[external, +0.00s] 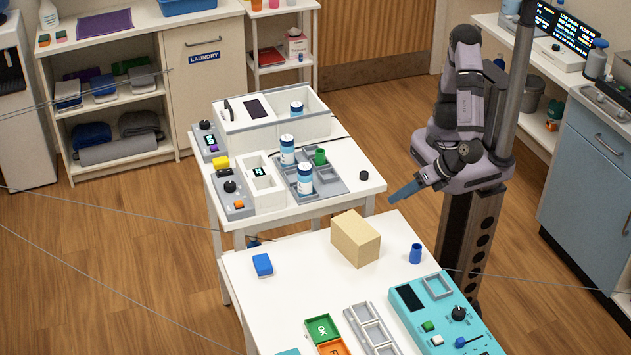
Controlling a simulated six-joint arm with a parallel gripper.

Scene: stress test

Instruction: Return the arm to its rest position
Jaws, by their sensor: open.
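My gripper (404,191) is at the end of my arm (463,110), which reaches down and to the left from its column. The gripper hangs in the air near the gap between the two white tables, above the far edge of the near table (290,300). Its blue fingers point to the left and look empty. The fingers are small in this view and seen from the side. Nothing is seen touching them.
A tan block (356,238) and a blue cup (415,253) stand on the near table below my gripper. A teal panel (440,315) lies at front right. The far table holds a grey tray (327,186) with white-and-blue bottles, and a black cap (364,175) near its edge.

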